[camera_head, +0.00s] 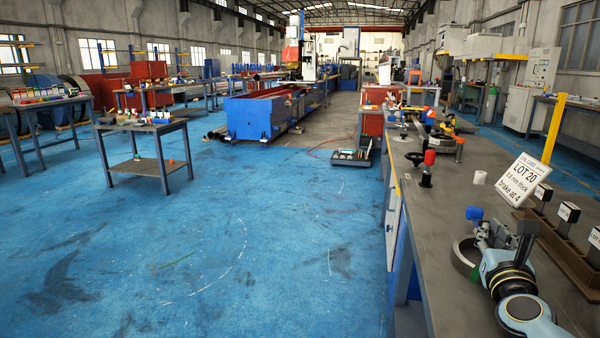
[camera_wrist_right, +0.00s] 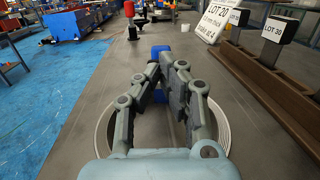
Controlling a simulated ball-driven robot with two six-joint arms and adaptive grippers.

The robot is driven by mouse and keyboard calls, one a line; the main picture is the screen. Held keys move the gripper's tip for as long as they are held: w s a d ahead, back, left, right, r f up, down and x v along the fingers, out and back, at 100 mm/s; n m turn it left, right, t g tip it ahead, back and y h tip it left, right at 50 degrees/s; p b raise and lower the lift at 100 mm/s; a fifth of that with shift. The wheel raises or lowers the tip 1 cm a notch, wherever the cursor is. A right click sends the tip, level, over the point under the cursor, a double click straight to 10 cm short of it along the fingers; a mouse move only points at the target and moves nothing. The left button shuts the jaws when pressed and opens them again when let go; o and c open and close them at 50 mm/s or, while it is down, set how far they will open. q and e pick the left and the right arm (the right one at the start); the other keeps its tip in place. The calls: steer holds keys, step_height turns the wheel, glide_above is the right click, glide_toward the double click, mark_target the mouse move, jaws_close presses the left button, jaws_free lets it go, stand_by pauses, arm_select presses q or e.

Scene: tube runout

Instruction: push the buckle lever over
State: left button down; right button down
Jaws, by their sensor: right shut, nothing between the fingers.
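A pale metal ring (camera_wrist_right: 103,128) lies on the grey bench, also in the head view (camera_head: 462,262). A blue piece (camera_head: 474,213) stands at its far side and also shows beyond my fingertips in the wrist view (camera_wrist_right: 160,50); it may be the buckle lever, but its lower part is hidden. My right gripper (camera_head: 486,226) reaches in over the ring, its fingertips (camera_wrist_right: 166,66) shut and empty close to the blue piece. I cannot tell whether they touch it. My left gripper is not in view.
A white sign (camera_head: 524,181) reading LOT 20 stands right of the ring, beside a brown rack (camera_head: 560,250) with dark labelled blocks. A red-topped black stand (camera_head: 428,167) and a white cup (camera_head: 480,177) are farther back. The bench's left edge drops to blue floor.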

steer(key=shift+w, duration=0.15)
steer(key=shift+w+d, duration=0.15)
steer(key=shift+w, duration=0.1)
steer(key=shift+v, duration=2)
steer(key=shift+r, duration=0.1)
step_height(320, 180, up, 10)
